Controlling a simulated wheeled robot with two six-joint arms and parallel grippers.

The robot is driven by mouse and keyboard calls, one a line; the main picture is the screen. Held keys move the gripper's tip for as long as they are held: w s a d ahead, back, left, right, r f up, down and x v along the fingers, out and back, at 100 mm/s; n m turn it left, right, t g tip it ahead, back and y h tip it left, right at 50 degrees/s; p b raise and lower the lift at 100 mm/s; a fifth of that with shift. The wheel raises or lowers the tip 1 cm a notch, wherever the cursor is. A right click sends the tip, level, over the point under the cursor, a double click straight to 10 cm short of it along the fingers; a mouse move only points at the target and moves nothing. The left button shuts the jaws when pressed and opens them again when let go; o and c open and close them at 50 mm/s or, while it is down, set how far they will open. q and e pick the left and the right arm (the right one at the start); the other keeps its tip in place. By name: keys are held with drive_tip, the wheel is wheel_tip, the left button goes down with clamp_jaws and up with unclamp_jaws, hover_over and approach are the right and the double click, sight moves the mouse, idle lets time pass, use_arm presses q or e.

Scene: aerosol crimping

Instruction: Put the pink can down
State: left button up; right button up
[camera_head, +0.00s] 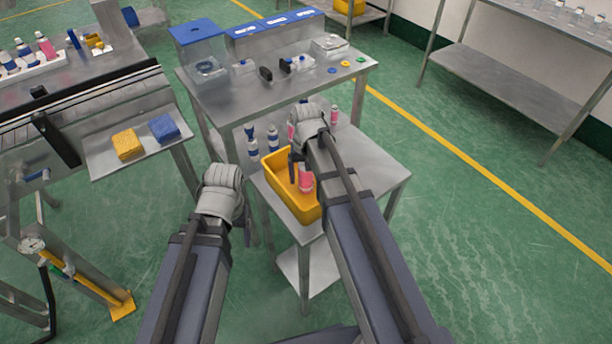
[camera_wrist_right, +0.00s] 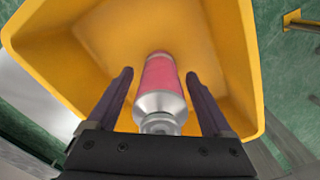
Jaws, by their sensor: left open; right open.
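A pink can (camera_head: 306,181) is inside the yellow bin (camera_head: 276,172) on the small steel table. In the right wrist view the pink can (camera_wrist_right: 161,85) lies between the two fingers, its silver top towards me, with a gap on each side. My right gripper (camera_wrist_right: 160,100) is open around it, over the yellow bin (camera_wrist_right: 225,50). In the head view my right gripper (camera_head: 298,160) is partly hidden by its own arm. My left gripper (camera_head: 243,225) is open and empty, low to the left of the small table, its fingers mostly hidden by the wrist.
Several blue-and-white bottles (camera_head: 272,138) and another pink can (camera_head: 334,115) stand behind the bin on the small table (camera_head: 380,172). A higher steel bench (camera_head: 290,98) is behind.

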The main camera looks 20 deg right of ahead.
wheel_tip(320, 180, up, 12)
drive_tip(key=p, duration=1.2)
drive_tip(key=shift+r, duration=0.2)
drive_tip(key=s+a+n+h, duration=0.1)
drive_tip(key=s+a+n, duration=0.5)
drive_tip(key=s+a, duration=0.5)
drive_tip(key=s, duration=0.3)
drive_tip(key=shift+s+n, duration=0.3)
drive_tip(key=shift+s, duration=0.05)
